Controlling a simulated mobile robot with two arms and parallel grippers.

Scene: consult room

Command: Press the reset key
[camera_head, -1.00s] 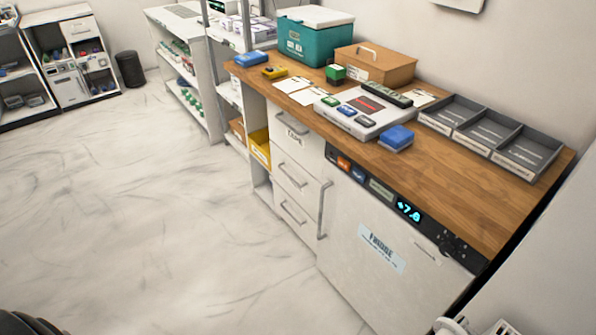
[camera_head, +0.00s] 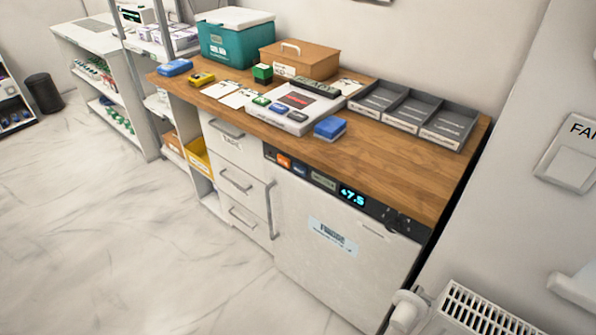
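The white fridge (camera_head: 340,262) stands under the right part of the wooden counter. Its dark control strip (camera_head: 376,208) runs along the top of its front. On the strip are an orange key (camera_head: 284,160), a blue key (camera_head: 299,169), a grey-green panel (camera_head: 323,181) and a lit cyan display (camera_head: 353,195) that seems to read +7.5. The print on the keys is too small to read, so I cannot tell which one is the reset key. Neither of my grippers is in view.
The wooden counter (camera_head: 400,173) holds a teal cool box (camera_head: 235,42), a brown box (camera_head: 300,60), a white device (camera_head: 296,112), a blue block (camera_head: 330,127) and a grey divided tray (camera_head: 412,113). A radiator (camera_head: 475,310) stands at lower right.

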